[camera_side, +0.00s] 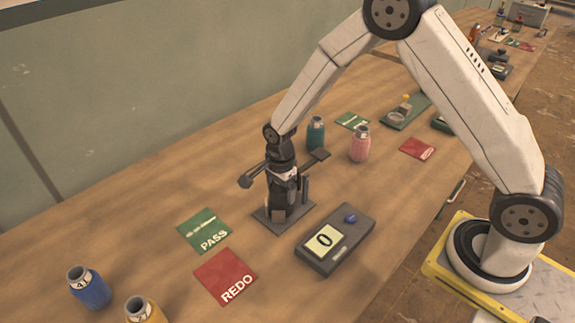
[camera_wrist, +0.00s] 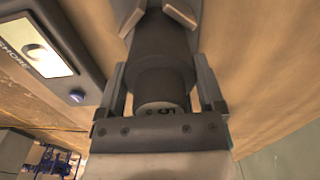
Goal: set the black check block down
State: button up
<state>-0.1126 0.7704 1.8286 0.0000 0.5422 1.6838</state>
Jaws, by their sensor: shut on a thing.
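My gripper (camera_side: 284,182) points down over a small dark square stand (camera_side: 263,216) with upright pieces. In the wrist view my gripper (camera_wrist: 162,82) has its fingers on both sides of a black check block (camera_wrist: 160,50), a dark, stepped, rounded body. Its pale round end is marked 5 and faces the wrist camera. In the side view the block is largely hidden by the gripper and uprights. It is upright over the stand; I cannot tell whether its base touches the plate.
A grey gauge box (camera_side: 345,245) reading 0, with a blue button, is right of the stand. Green PASS (camera_side: 205,232) and red REDO (camera_side: 226,277) cards lie left. Blue (camera_side: 90,288) and yellow (camera_side: 144,310) bottles stand front left; teal (camera_side: 316,133) and pink (camera_side: 360,144) bottles behind.

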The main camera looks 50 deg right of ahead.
jog(key=shift+f, duration=0.15)
jog(key=o, duration=1.3)
jog(key=shift+c, duration=0.2)
notch_tip(320, 180, up, 12)
jog(key=shift+r, duration=0.2)
jog(key=shift+s, duration=0.1)
